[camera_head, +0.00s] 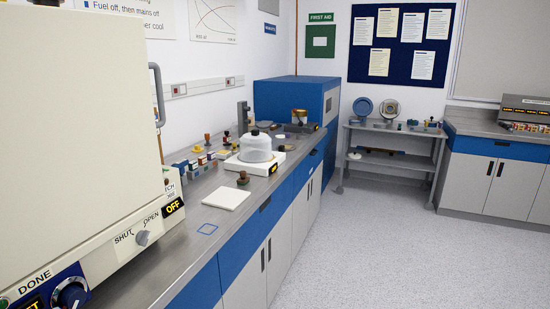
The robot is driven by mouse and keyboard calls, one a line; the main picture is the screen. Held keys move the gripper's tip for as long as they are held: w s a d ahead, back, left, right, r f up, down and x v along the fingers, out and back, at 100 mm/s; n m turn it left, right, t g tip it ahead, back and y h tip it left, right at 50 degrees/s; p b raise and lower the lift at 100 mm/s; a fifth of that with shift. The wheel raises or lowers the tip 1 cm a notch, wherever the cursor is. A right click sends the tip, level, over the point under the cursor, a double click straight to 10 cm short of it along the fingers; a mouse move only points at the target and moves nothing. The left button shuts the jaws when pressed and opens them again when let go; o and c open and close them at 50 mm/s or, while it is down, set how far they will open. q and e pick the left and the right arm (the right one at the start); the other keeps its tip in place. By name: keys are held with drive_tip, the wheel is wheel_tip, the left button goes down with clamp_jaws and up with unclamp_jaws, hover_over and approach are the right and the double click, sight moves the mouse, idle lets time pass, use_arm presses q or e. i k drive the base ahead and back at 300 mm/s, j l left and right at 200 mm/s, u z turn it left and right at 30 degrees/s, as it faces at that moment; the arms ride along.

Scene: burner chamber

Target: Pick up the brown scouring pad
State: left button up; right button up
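I cannot make out the brown scouring pad with certainty. Several small items (200,158) stand in a cluster on the steel bench (180,235), too small to identify. A small dark brown knob-like item (243,178) stands on the bench near a flat white tile (227,198). A long brownish item (380,151) lies on the lower shelf of the grey stand at the back, and I cannot tell what it is. Neither of my grippers is in view.
A large cream cabinet (75,130) blocks the left side. The grey stand (392,129) is at the back. The floor (390,250) is clear.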

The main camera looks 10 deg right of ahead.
sight(243, 180)
drive_tip(key=u, duration=0.2)
drive_tip(key=i+l+u, duration=0.25)
drive_tip(key=u, duration=0.2)
drive_tip(key=i+l+u, duration=0.3)
drive_tip(key=u, duration=0.15)
drive_tip(key=l, duration=0.1)
